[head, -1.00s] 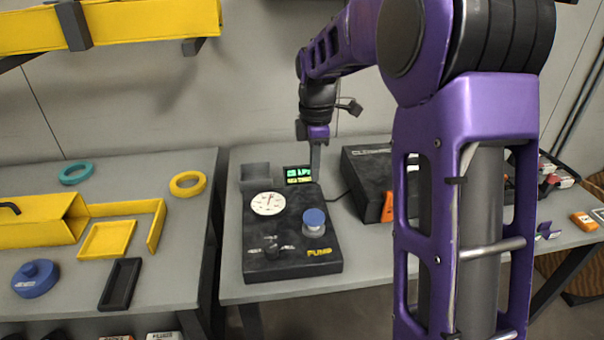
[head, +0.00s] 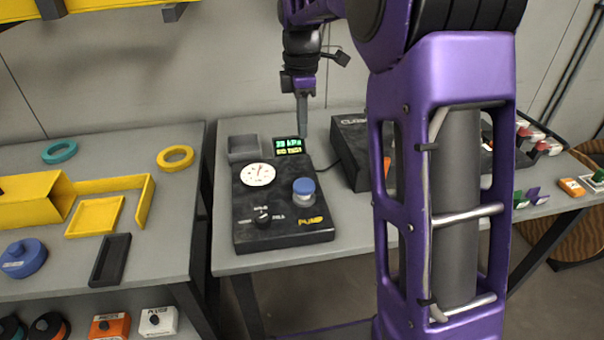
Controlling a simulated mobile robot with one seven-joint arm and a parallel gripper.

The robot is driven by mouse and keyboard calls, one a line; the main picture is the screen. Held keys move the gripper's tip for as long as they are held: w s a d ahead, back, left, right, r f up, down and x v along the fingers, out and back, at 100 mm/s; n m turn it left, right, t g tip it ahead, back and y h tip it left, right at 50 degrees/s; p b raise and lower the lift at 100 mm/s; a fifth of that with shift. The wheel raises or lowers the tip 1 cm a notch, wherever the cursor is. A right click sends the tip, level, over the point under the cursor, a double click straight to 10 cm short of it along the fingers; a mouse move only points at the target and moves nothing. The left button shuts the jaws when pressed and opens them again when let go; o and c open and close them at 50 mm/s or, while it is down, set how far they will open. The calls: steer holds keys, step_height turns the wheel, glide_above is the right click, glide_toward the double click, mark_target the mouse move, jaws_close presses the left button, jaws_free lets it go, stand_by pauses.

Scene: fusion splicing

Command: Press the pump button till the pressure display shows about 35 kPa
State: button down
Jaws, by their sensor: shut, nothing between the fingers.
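The pump unit (head: 280,232) is a black box on the right-hand table. A blue pump button (head: 304,186) on a pale collar stands up on its right side.
A grey open box (head: 244,147) sits beside the display. A black case (head: 356,155) with an orange part stands to the right, partly behind my arm. The left table (head: 60,146) holds yellow trays, rings and a blue lidded item. A gap separates the tables.

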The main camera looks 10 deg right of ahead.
mark_target(303, 185)
steer(key=shift+f, duration=0.1)
step_height(303, 185, down, 14)
steer(key=b, duration=0.2)
steer(key=shift+b, duration=0.35)
steer(key=shift+s+f+b, duration=0.1)
steer(key=shift+f+b, duration=0.35)
steer(key=shift+f, duration=0.95)
step_height(303, 185, up, 14)
steer(key=p, duration=0.4)
steer(key=shift+r+p, duration=0.25)
steer(key=shift+p, duration=0.15)
